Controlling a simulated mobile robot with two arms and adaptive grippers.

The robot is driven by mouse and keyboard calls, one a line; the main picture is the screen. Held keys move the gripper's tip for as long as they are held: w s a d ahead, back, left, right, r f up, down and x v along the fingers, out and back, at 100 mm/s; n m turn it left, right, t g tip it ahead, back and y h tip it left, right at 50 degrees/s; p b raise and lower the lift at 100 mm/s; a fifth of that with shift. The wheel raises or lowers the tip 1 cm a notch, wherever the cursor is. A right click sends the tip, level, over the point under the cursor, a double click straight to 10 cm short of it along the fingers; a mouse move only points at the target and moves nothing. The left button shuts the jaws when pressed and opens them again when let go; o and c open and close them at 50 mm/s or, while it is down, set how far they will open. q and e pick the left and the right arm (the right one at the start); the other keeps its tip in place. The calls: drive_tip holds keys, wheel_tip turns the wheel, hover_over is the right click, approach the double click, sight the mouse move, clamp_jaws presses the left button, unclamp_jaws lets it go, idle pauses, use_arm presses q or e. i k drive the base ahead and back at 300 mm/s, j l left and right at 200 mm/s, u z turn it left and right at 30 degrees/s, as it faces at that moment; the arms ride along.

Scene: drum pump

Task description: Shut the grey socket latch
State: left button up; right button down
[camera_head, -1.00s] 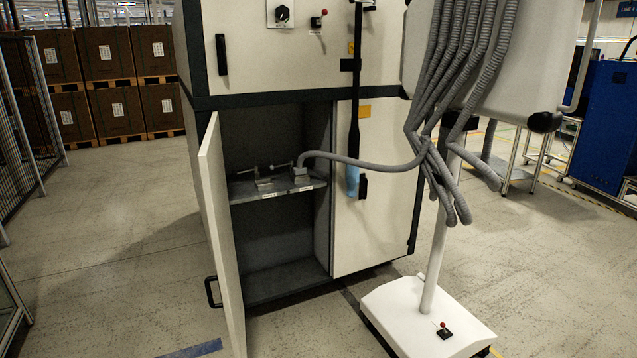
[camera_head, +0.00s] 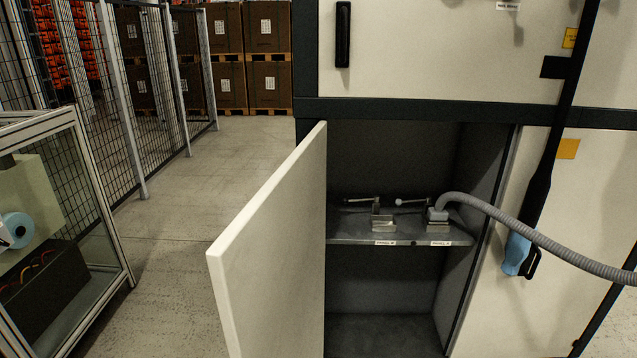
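Two small metal sockets stand on the shelf (camera_head: 345,236) inside the open cabinet. The left socket (camera_head: 383,221) has nothing plugged in, and a thin lever (camera_head: 361,200) points left from its top. The right socket (camera_head: 438,222) has the end of a grey ribbed hose (camera_head: 500,215) on it. A lever with a pale round knob (camera_head: 399,202) points left from beside it. Both levers lie roughly level. I cannot tell from colour which is the grey latch. The labels on the shelf edge are too small to read.
The cabinet door (camera_head: 270,250) stands open toward me, left of the shelf. A framed glass case (camera_head: 95,210) stands at left. Floor between it and the door is clear.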

sight(398, 202)
drive_tip(key=i+l+u, duration=0.8)
drive_tip(key=l, duration=0.2)
drive_tip(key=i+l+u, duration=0.15)
drive_tip(key=l+u, duration=0.15)
drive_tip(key=l, duration=0.1)
